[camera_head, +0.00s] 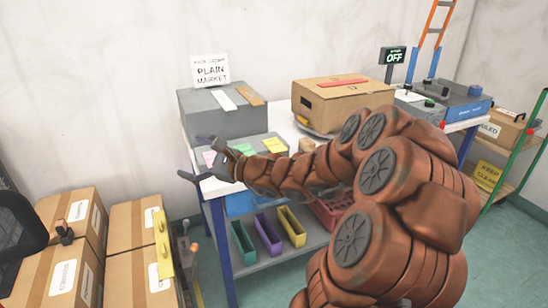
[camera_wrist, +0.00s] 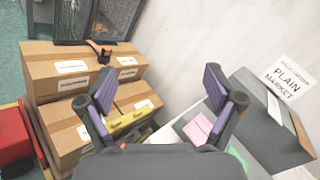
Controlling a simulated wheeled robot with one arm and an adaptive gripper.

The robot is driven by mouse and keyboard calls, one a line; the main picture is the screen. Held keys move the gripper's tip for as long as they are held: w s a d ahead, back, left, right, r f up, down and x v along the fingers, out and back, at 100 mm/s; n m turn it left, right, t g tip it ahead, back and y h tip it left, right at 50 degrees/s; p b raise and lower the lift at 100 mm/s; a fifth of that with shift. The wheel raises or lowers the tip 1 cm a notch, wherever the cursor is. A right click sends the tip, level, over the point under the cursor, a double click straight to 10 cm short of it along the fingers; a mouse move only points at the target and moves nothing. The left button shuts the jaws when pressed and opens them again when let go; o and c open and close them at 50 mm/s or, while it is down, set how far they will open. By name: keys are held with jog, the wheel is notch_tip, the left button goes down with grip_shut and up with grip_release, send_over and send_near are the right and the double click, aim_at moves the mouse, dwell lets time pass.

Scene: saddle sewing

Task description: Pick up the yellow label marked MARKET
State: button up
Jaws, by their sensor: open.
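A yellow label (camera_head: 274,145) lies on the grey sloped stand on the workbench, at the right end of a row of labels. Its print is too small to read. A green label (camera_head: 243,149) and a pink label (camera_head: 209,158) lie to its left. The pink label also shows in the wrist view (camera_wrist: 199,126), and an edge of the green one (camera_wrist: 237,157). The yellow label is not seen there. My gripper (camera_head: 193,157) is open and empty at the bench's left end, left of the yellow label and near the pink one. Its spread fingers show in the wrist view (camera_wrist: 158,86).
A grey box (camera_head: 222,118) with a "PLAIN MARKET" sign (camera_head: 210,71) stands behind the labels. A cardboard box (camera_head: 340,96) is to the right on the bench (camera_head: 289,129). Stacked cartons (camera_head: 60,275) stand at left. Coloured bins (camera_head: 267,235) sit below.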

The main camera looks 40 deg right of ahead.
jog(key=d+f+m+t+h+b, duration=0.1)
jog(key=d+f+m+h, duration=0.25)
jog(key=d, duration=0.45)
jog(key=d+f+m+t+h+b, duration=0.1)
jog(key=d+f+m+h, duration=0.3)
jog(key=d, duration=0.5)
jog(key=m+g+h+b, duration=0.1)
jog(key=m+h+b, duration=0.1)
jog(key=m+h, duration=0.5)
send_near(275, 145)
jog(key=shift+m+y, duration=0.35)
jog(key=shift+p+x, duration=0.4)
jog(key=shift+x, duration=2.2)
jog(key=shift+d, duration=0.2)
jog(key=c, duration=0.8)
